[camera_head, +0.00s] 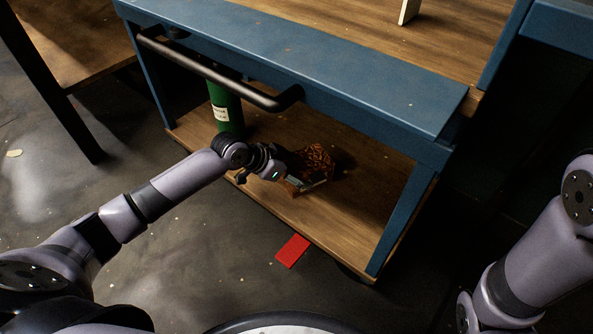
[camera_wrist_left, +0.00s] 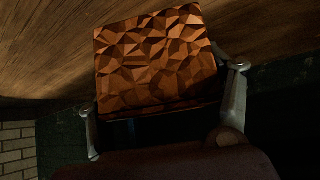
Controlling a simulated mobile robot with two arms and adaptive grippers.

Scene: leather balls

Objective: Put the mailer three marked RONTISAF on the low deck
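A brown faceted, box-like object (camera_head: 318,160) is on or just above the low deck (camera_head: 345,225) of a blue cart; no marking is readable on it, so I cannot tell if it is the RONTISAF mailer. My left gripper (camera_head: 300,184) is at its near side. In the left wrist view the faceted object (camera_wrist_left: 155,58) lies ahead of the spread fingers, with a gap beside the right finger, so the gripper looks open. A green cylinder (camera_head: 226,108) with an unreadable white label stands upright on the low deck. My right gripper is out of view.
The cart's blue top edge (camera_head: 300,55) and black handle (camera_head: 215,76) overhang the low deck. A blue leg (camera_head: 402,218) stands at its right corner. A red flat piece (camera_head: 293,251) lies on the floor before it. The deck's right part is clear.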

